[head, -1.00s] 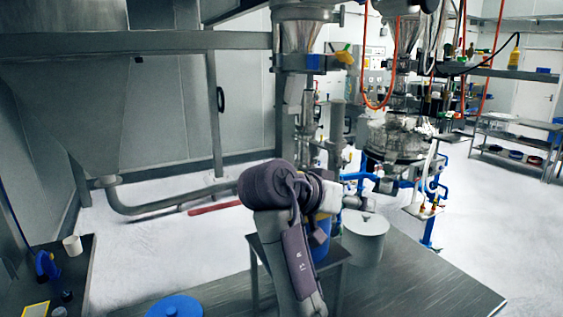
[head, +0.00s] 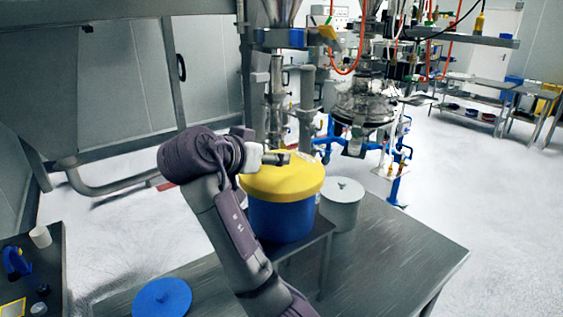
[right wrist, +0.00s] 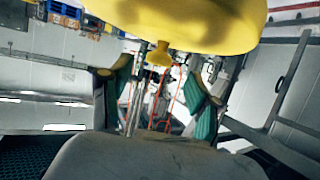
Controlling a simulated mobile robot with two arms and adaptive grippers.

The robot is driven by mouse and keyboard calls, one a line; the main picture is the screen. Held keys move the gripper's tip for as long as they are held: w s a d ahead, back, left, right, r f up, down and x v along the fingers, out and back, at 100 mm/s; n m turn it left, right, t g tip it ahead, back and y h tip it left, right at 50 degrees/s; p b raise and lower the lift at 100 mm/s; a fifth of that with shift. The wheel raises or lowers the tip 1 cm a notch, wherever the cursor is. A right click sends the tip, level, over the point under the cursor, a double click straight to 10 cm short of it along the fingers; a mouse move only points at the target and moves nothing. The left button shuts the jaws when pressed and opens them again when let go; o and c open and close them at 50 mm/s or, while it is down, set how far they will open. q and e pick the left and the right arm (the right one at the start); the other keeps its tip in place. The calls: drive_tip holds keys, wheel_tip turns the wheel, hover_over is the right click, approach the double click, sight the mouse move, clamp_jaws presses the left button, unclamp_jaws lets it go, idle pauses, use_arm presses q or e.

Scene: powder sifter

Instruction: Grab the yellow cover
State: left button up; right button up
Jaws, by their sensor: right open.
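The yellow cover (head: 284,181) sits on a round blue drum (head: 281,217) on the low metal bench. My right gripper (head: 283,158) is at the cover's top, its fingers small and partly hidden by my arm. In the right wrist view the cover (right wrist: 190,22) fills the top of the picture, with a yellow knob (right wrist: 158,56) pointing down. The open green fingers (right wrist: 160,92) stand on either side of the knob in the picture, with visible gaps. I cannot tell whether anything touches. My left gripper is out of view.
A white lidded drum (head: 342,203) stands close to the right of the blue drum. A round blue lid (head: 162,298) lies at the front left. The bench top (head: 400,250) at right is bare. Frames and pipework with a glass vessel (head: 362,108) stand behind.

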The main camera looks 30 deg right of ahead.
drive_tip(key=shift+w, duration=0.2)
drive_tip(key=p+x, duration=0.2)
drive_tip(key=x, duration=0.1)
drive_tip(key=p+x, duration=0.2)
drive_tip(key=shift+s+d+r, duration=0.1)
drive_tip(key=shift+s+d, duration=0.15)
drive_tip(key=shift+w+a, duration=0.1)
drive_tip(key=shift+a, duration=0.05)
drive_tip(key=shift+c, duration=0.2)
drive_tip(key=shift+c, duration=1.3)
clamp_jaws()
